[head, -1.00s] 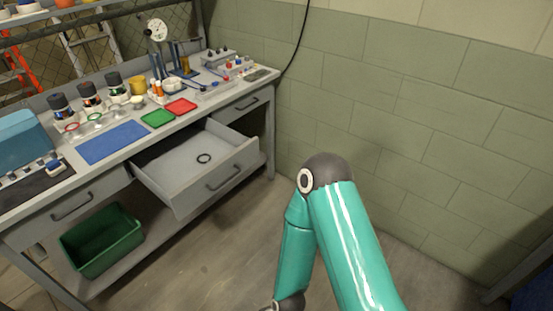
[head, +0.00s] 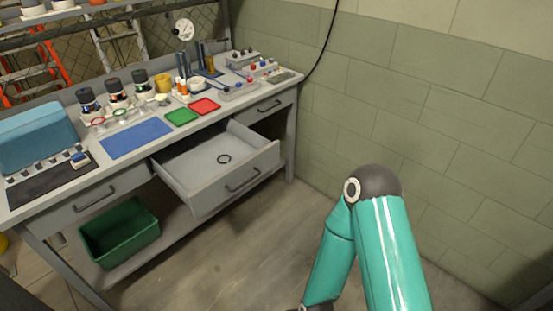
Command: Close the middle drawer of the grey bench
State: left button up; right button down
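The grey bench (head: 68,196) stands at the left of the head view. Its middle drawer (head: 236,184) is pulled well out, with its handle (head: 242,179) on the front face. A dark ring (head: 224,159) lies on the drawer floor. The drawers on either side look shut. My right arm, teal with a dark elbow, rises at the lower right, away from the drawer. Its gripper is below the picture edge. My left arm and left gripper do not show.
A green bin (head: 120,234) sits on the lower shelf, left of the open drawer. Blue (head: 136,138), green and red mats, jars and instruments cover the bench top. A block wall (head: 430,110) closes the right side. The floor (head: 230,255) before the drawer is clear.

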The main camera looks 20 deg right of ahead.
aim_at(189, 167)
jog(key=i, duration=1.45)
